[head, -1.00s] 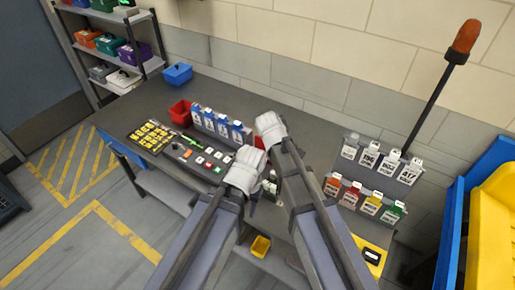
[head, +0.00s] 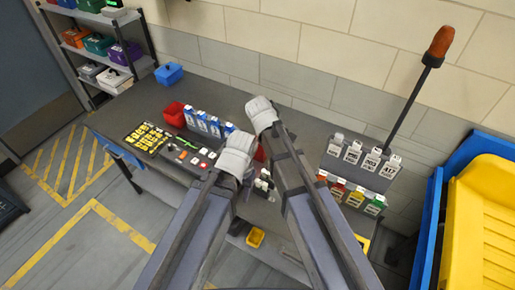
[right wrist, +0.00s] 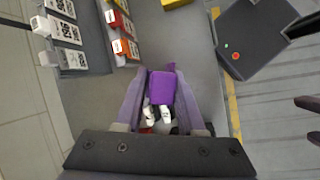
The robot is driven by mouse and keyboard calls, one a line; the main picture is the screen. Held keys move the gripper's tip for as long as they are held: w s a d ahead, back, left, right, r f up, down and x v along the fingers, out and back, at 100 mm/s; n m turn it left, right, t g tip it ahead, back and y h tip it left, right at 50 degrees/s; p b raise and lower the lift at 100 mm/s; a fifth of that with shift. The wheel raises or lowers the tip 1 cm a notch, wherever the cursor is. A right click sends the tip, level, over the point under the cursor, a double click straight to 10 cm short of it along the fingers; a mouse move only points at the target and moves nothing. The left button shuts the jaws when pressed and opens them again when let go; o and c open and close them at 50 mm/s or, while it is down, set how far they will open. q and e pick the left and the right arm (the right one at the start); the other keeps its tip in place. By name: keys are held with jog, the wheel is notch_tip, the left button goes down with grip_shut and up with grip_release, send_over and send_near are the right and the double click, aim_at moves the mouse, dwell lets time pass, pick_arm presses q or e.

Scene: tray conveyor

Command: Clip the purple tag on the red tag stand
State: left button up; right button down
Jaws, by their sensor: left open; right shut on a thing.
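The purple tag (right wrist: 161,88) is between the fingers of my right gripper (right wrist: 160,78), which is shut on it. It shows in the right wrist view. The red tag stand (right wrist: 122,22) is up and to the left of the tag there, apart from it. My right gripper is hidden by my arms there.
An orange stand (right wrist: 127,48) is beside the red one. Yellow (head: 356,197) and green (head: 375,204) stands are to its right. White tags (head: 353,152) fill the row above.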

notch_tip(320, 180, down, 10)
jog(key=b, duration=0.9)
jog(key=shift+b, duration=0.4)
jog(key=shift+w+r, duration=0.1)
jog(key=shift+r, duration=0.05)
